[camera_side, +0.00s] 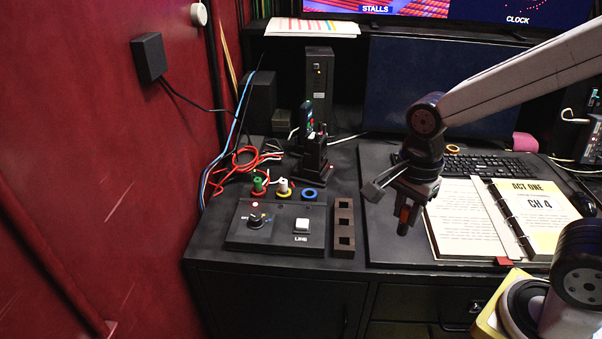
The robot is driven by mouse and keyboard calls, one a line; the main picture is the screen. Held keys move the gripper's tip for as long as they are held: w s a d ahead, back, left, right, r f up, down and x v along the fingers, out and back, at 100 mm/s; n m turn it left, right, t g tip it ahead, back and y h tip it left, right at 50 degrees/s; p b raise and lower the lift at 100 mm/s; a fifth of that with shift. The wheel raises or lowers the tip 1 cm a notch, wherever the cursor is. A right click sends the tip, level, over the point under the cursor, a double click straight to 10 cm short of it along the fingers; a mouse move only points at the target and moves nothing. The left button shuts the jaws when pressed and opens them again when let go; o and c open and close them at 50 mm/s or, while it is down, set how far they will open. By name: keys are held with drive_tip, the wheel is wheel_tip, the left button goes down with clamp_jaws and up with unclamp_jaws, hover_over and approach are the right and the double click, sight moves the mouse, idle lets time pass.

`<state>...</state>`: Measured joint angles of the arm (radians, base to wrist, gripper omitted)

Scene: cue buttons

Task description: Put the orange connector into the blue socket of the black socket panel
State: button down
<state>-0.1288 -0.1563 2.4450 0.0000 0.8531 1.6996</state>
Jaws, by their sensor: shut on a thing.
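The black socket panel (297,198) sits at the back of the desk's left part, behind a button box. Its blue socket (309,194) is a blue ring at the right end and looks empty. A green connector (258,184) stands at the left end, and a white connector (283,185) stands in the yellow-ringed socket. My gripper (403,206) is shut on the orange connector (404,214), which hangs pointing down, to the right of the panel and apart from it. The fingers partly cover the connector. Its height above the desk is hard to tell.
The button box (275,240) has a knob and a white button. A dark rack (344,245) with square holes stands between the box and my gripper. A script binder (470,225) and a keyboard (490,165) lie on the right. Red cables (235,165) tangle behind the panel.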

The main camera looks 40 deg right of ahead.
drive_tip(key=w+d+f, duration=0.1)
drive_tip(key=w+f, duration=0.1)
drive_tip(key=w, duration=1.2)
drive_tip(key=w+d+f, duration=0.1)
drive_tip(key=w+f, duration=0.1)
drive_tip(key=w, duration=1.1)
drive_tip(key=shift+w+d+f, duration=0.2)
drive_tip(key=shift+w+f, duration=0.1)
drive_tip(key=shift+w, duration=0.1)
drive_tip(key=shift+f, duration=0.15)
drive_tip(key=shift+f, duration=1.7)
drive_tip(key=shift+f, duration=1.45)
idle(1.6)
